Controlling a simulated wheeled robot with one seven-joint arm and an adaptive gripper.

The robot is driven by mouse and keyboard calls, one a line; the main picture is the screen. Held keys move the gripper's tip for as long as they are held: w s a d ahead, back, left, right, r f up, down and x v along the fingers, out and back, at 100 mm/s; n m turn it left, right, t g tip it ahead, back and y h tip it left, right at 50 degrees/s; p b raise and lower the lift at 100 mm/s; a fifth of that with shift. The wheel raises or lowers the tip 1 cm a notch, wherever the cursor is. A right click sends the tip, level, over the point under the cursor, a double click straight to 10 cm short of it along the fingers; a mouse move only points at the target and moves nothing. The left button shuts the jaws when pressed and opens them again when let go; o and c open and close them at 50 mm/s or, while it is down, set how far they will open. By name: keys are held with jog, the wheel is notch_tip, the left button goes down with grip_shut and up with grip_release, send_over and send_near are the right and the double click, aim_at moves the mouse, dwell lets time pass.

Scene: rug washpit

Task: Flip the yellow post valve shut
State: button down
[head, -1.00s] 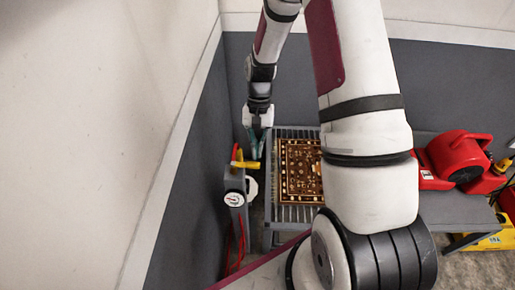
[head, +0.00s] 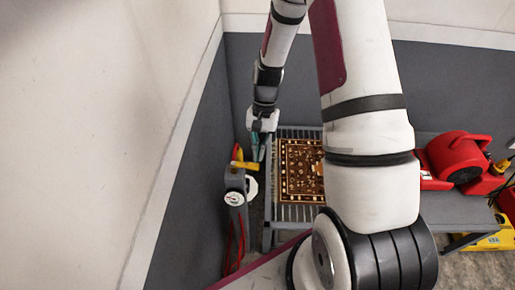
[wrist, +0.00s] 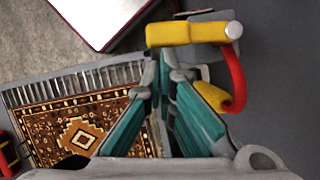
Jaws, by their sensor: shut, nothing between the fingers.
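The yellow post valve (head: 245,166) stands by the left wall, with a yellow bar across its top pointing right in the head view. In the wrist view its thick yellow bar (wrist: 180,34) has a metal end cap, and a red curved part (wrist: 235,78) runs down to a second yellow piece (wrist: 211,95) partly behind a finger. My gripper (head: 258,158) is shut and empty, pointing down just right of the valve. Its teal fingers (wrist: 163,80) meet close below the yellow bar in the wrist view; whether they touch it I cannot tell.
A round gauge (head: 234,198) sits on the post below the valve. A slatted grey table (head: 270,215) with a patterned rug (head: 300,165) stands to the right. A red blower (head: 455,155) is farther right. The grey wall (head: 190,200) is close on the left.

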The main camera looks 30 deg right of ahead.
jog(key=s+a+m+t+y+p, duration=0.1)
jog(key=s+a+m+t+p, duration=0.2)
jog(key=s+a+m+p, duration=0.3)
jog(key=m, duration=0.4)
jog(key=shift+s+t+p, duration=0.3)
jog(key=shift+s+p, duration=0.05)
jog(key=shift+w, duration=0.1)
jog(key=shift+w+b, duration=0.45)
jog(key=shift+w, duration=0.25)
jog(key=shift+d, duration=0.1)
